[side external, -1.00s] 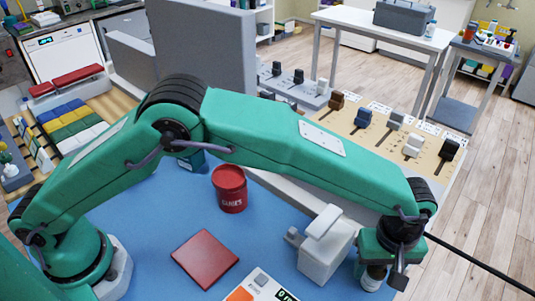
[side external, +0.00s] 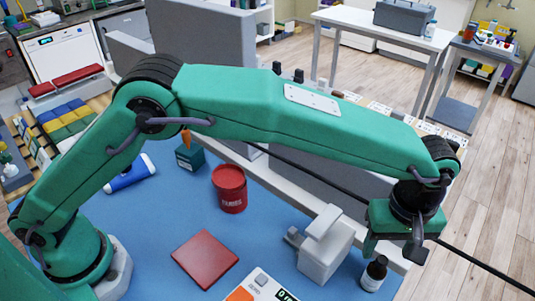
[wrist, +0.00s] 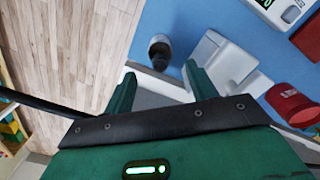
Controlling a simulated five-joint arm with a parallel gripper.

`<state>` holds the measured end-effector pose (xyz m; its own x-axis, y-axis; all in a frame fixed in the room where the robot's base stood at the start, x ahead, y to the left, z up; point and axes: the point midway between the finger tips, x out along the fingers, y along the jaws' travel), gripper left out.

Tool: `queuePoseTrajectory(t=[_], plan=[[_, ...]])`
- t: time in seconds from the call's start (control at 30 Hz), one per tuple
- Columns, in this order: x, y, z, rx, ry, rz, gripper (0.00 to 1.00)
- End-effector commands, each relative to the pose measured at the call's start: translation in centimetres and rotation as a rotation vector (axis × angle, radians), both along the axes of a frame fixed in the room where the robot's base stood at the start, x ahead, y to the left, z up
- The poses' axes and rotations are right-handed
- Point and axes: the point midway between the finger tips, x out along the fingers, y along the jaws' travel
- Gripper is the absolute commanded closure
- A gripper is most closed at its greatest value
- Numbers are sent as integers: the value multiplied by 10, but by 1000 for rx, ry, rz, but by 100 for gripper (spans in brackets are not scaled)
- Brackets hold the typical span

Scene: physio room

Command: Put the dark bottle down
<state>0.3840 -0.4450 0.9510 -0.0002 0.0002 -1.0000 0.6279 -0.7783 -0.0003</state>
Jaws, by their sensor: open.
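The dark bottle (side external: 374,274) stands upright on the blue table top (side external: 270,245) near its right edge, beside a white dispenser-like device. It has a black cap and a pale label. My gripper (side external: 393,250) is above the bottle and apart from it, open and empty. In the wrist view the bottle (wrist: 160,50) is seen from above, beyond the two spread green fingers (wrist: 158,92), with nothing between them.
The white device (side external: 325,245) stands just left of the bottle. A red tin (side external: 229,189), a dark red flat block (side external: 205,259), a teal box (side external: 190,160) and a blue-and-white cylinder (side external: 130,174) are on the table. A grey panel (side external: 215,45) rises behind.

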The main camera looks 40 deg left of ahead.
Motion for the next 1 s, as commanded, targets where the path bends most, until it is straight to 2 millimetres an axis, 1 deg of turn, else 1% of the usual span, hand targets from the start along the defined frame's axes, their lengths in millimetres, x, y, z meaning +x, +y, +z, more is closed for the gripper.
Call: queuePoseTrajectory(t=[0.03,0.2,0.4,1.0], plan=[[1,-1,10,-3,-3,0,43],[0,-1,31,-2,-2,0,43],[0,0,45,-1,-1,0,43],[0,0,47,0,0,0,43]])
